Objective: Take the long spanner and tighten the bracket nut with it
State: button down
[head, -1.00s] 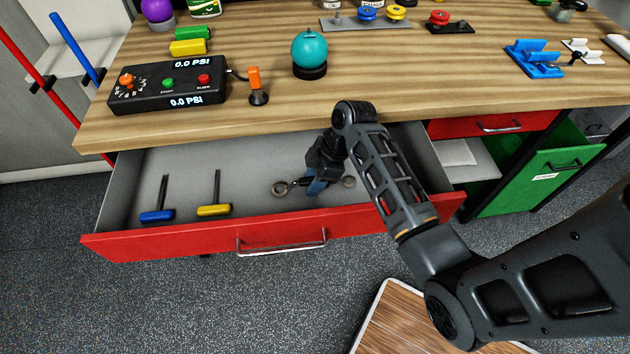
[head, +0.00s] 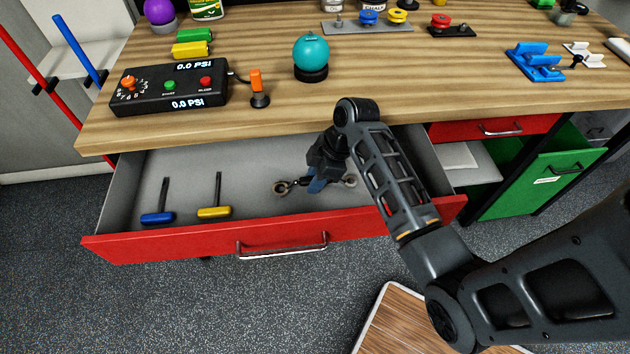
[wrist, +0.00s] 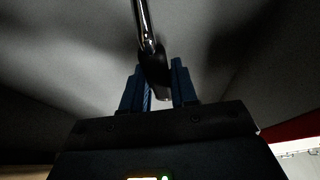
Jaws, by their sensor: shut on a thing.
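The spanner (head: 281,188) has a ring at each end and a dark middle. It is in the open red drawer (head: 170,243), towards its right side. My gripper (head: 317,186) reaches down into the drawer and is shut on the spanner's middle, with a ring showing on either side. In the wrist view, the spanner's shiny shaft (wrist: 144,22) runs to a dark part between the blue fingers (wrist: 158,88). I cannot tell whether the spanner touches the drawer floor. I cannot make out the bracket nut on the worktop.
A blue-handled tool (head: 158,217) and a yellow-handled tool (head: 215,211) lie in the drawer's left part. Above is the wooden worktop (head: 400,80) with a black control box (head: 168,87), a teal ball (head: 311,52) and a blue fixture (head: 535,62).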

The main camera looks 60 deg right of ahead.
aim_at(311, 179)
notch_tip(311, 179, up, 3)
jog(key=shift+d+r, duration=0.1)
jog(key=s+d+r+p, duration=0.2)
jog(key=s+d+r, duration=0.1)
jog(key=r, duration=0.3)
jog(key=s+d+r+p, duration=0.3)
jog(key=s+r, duration=0.3)
jog(key=shift+s+d+r, duration=0.15)
jog(key=shift+d+r, duration=0.1)
jog(key=shift+d, duration=0.05)
dwell(0.4)
dwell(0.3)
